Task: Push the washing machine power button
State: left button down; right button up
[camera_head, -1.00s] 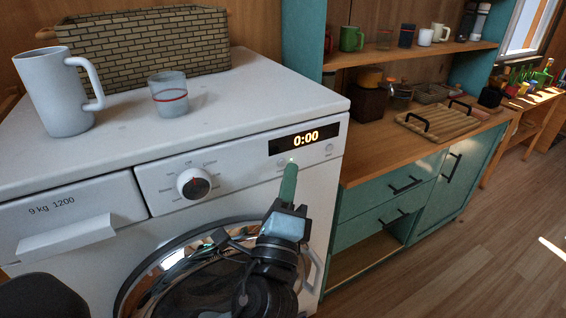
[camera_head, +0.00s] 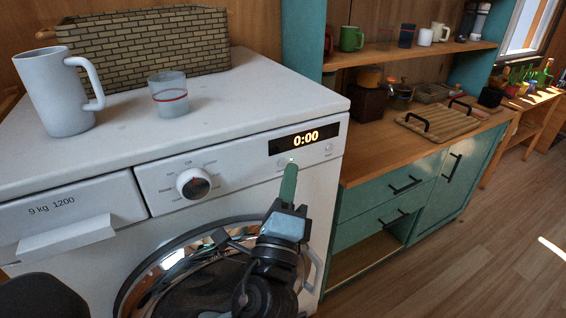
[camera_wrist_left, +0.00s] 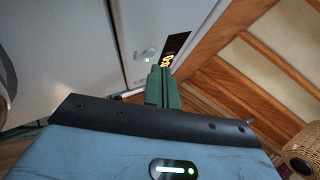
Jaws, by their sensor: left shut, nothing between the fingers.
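The white washing machine (camera_head: 110,165) fills the left and middle of the head view. Its display (camera_head: 305,138) is lit and reads 0:00. A small light glows just below the display, by my left fingertips. My left gripper (camera_head: 290,166) has green fingers, shut and empty, pointing up at the control panel under the display. The fingertips hide part of the button area; I cannot tell if they touch it. In the left wrist view the shut fingers (camera_wrist_left: 162,72) lie beside the lit display (camera_wrist_left: 172,52), and a round button (camera_wrist_left: 149,52) shows left of them. My right gripper is not seen.
A white mug (camera_head: 58,95), a glass (camera_head: 168,94) and a woven basket (camera_head: 145,50) stand on the machine's top. A round dial (camera_head: 193,184) is left of my gripper. A teal cabinet (camera_head: 390,190) stands close on the right. The floor (camera_head: 500,225) beyond is clear.

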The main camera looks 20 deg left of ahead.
pick_arm(q)
jog(key=shift+w+a, duration=0.15)
dwell(0.4)
jog(key=shift+w+a, duration=0.15)
jog(key=shift+a, duration=0.1)
jog(key=shift+w+a, duration=0.1)
dwell(0.6)
jog(key=shift+s+d, duration=0.4)
jog(key=shift+d, duration=0.1)
dwell(0.3)
jog(key=shift+s+d, duration=0.95)
jog(key=shift+d, duration=0.25)
jog(key=shift+s+d, duration=0.9)
jog(key=shift+d, duration=0.25)
